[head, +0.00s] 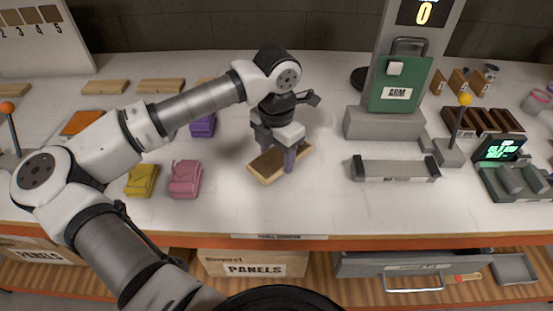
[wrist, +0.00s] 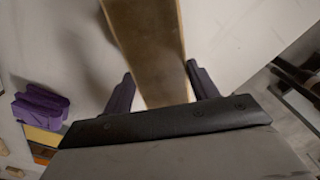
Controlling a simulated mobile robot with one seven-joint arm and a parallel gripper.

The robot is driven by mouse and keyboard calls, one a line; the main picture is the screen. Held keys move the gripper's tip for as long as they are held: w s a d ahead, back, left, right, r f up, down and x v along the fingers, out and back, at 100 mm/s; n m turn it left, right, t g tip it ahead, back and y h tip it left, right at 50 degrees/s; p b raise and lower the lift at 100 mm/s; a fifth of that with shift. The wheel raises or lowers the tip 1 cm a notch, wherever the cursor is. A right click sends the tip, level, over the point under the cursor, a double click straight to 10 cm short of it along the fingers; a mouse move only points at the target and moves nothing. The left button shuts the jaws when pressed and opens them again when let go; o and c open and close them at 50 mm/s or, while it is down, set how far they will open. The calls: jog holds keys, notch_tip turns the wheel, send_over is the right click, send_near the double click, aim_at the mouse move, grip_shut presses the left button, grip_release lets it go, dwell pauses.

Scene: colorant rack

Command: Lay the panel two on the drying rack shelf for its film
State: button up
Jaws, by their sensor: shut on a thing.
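In the wrist view, the panel (wrist: 146,40) runs away from my gripper (wrist: 159,70) between two purple fingers. No number is readable on it. Other wooden panels lie at the back left, including one panel (head: 105,87) and another panel (head: 160,86). I cannot pick out a drying rack shelf in these views.
A grey block (head: 395,170) and a green panel-like sign (head: 396,85) stand to the right. A lever (head: 458,130) with a yellow knob stands farther right. A panels box (head: 255,264) is below.

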aim_at(276, 158)
notch_tip(276, 158, down, 3)
jog(key=shift+f+p, duration=0.1)
jog(key=shift+p, duration=0.2)
jog(key=shift+f+b, duration=0.25)
jog(key=shift+b, duration=0.1)
jog(key=o, duration=1)
jog(key=shift+r, duration=0.1)
jog(key=shift+r, duration=0.1)
